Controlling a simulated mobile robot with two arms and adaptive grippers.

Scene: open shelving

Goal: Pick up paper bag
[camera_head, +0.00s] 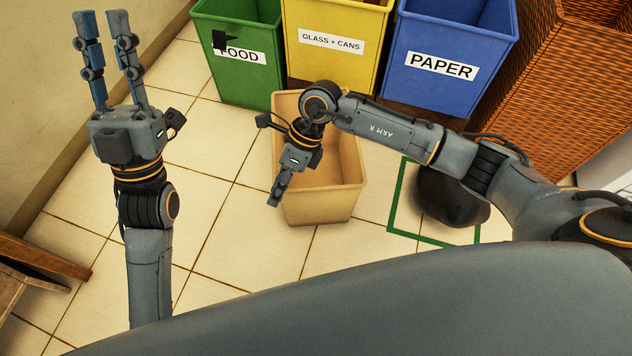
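I cannot make out a clear paper bag. An open tan, box-like container (320,207) stands on the floor at the centre, and its inside is partly hidden by my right arm. My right gripper (276,202) hangs over the left side of this container, pointing down. Its fingers show nearly edge-on, so their opening is unclear. My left gripper (103,20) is at the upper left with its two long fingers apart and nothing between them. It is well to the left of the container.
Green FOOD (230,85), yellow GLASS + CANS (330,68) and blue PAPER (435,92) bins stand at the back. A wicker basket (545,110) is right. A dark rounded object (450,205) lies within a green floor outline (397,195). Wooden furniture (40,260) is lower left.

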